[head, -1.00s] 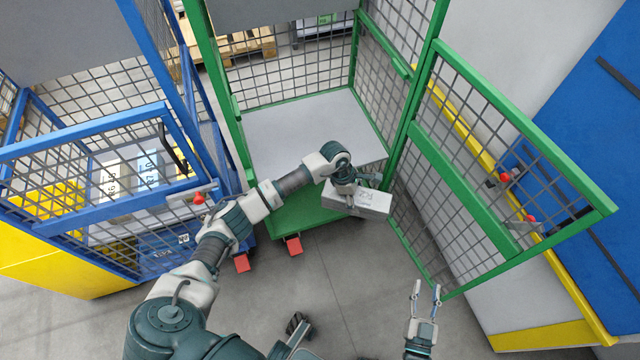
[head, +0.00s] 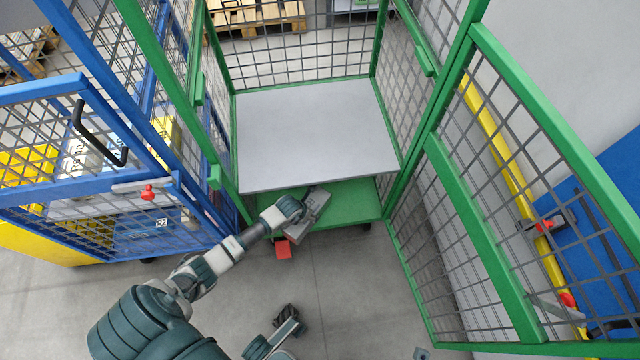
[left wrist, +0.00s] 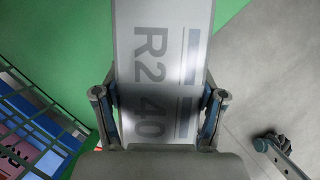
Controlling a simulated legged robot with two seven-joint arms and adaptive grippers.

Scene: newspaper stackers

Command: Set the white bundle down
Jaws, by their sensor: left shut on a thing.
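The white bundle (left wrist: 162,25) fills the middle of the left wrist view, its pale face printed with grey "R2 40" and blue stripes. My left gripper (left wrist: 158,105) has a finger on each side of it and is shut on it. In the head view the left gripper (head: 303,212) and the bundle (head: 319,201) are at the front of the green cart, below the grey shelf (head: 310,130) and over the green base deck (head: 345,200). I cannot tell whether the bundle touches the deck.
The grey shelf is empty. Green mesh sides flank it, and an open green mesh door (head: 500,200) stands at right. A blue cage (head: 90,150) with bundles inside stands at left. A red caster pedal (head: 283,249) lies below the deck. The front floor is mostly clear.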

